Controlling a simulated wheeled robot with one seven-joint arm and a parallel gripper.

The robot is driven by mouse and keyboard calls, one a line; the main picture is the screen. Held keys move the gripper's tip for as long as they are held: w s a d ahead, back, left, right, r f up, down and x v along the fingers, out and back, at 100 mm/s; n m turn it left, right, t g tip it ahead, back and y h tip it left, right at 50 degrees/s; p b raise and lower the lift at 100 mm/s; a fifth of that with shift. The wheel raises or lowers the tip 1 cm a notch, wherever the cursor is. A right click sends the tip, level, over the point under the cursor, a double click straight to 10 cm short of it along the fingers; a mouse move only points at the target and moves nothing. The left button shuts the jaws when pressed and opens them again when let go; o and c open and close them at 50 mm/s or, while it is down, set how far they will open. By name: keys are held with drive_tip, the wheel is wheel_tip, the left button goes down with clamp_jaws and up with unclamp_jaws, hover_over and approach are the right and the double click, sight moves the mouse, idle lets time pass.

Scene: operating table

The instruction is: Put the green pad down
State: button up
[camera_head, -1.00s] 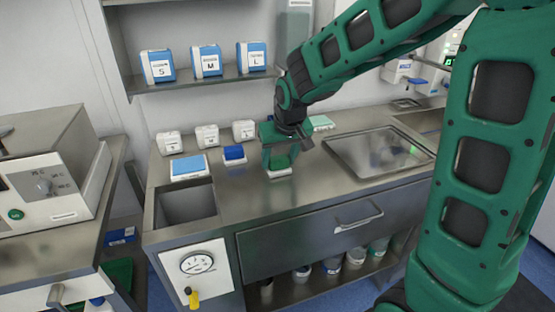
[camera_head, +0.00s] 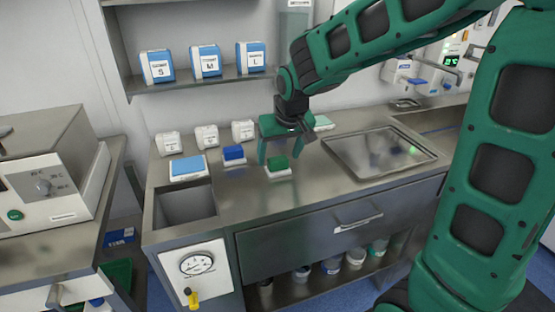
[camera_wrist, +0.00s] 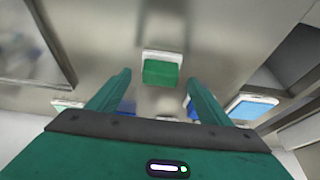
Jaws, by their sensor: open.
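The green pad (camera_head: 278,163) rests on a small white base on the steel counter, in the middle of the head view. In the wrist view the green pad (camera_wrist: 161,72) lies ahead, between and beyond the fingertips. My gripper (camera_head: 282,150) is open and empty just above and around the pad's place, its fingers apart from the pad. In the wrist view both fingers (camera_wrist: 158,78) are spread wide, with clear space on either side of the pad.
A blue pad (camera_head: 234,153) on a white base stands left of the green pad. A larger light-blue pad (camera_head: 188,166) lies further left, behind an open sink well (camera_head: 186,207). A steel tray (camera_head: 350,160) is at right. Several small white boxes stand behind.

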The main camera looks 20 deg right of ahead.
drive_tip(key=v, duration=0.9)
